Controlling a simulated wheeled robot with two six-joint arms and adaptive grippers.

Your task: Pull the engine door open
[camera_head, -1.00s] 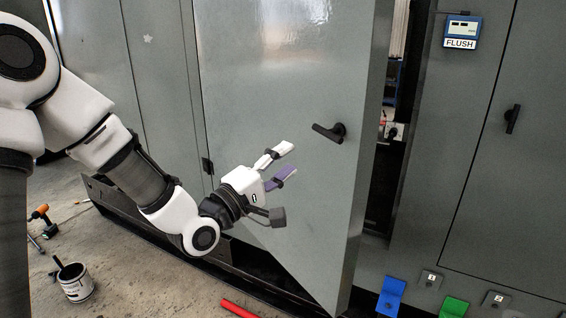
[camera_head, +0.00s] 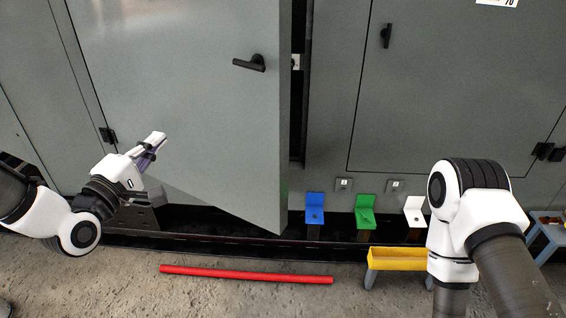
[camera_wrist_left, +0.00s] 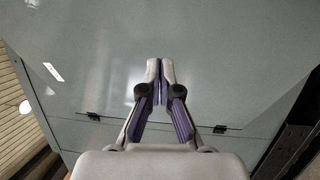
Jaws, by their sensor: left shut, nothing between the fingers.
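The engine door (camera_head: 190,75) is a large grey panel standing ajar, with a narrow dark gap along its right edge. Its black lever handle (camera_head: 250,63) is near that edge. My left gripper (camera_head: 157,140) is shut and empty, in front of the lower left part of the door, to the left of and below the handle. In the left wrist view the closed purple-padded fingers (camera_wrist_left: 160,80) point at the grey door surface (camera_wrist_left: 220,50); I cannot tell whether they touch it. My right arm shows at the right, but its gripper is out of view.
A red bar (camera_head: 245,274) lies on the concrete floor before the door. Blue (camera_head: 315,207), green (camera_head: 365,210) and white (camera_head: 414,211) brackets line the cabinet base. A yellow tray (camera_head: 400,258) stands near my right arm. A second closed panel (camera_head: 460,90) is right of the door.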

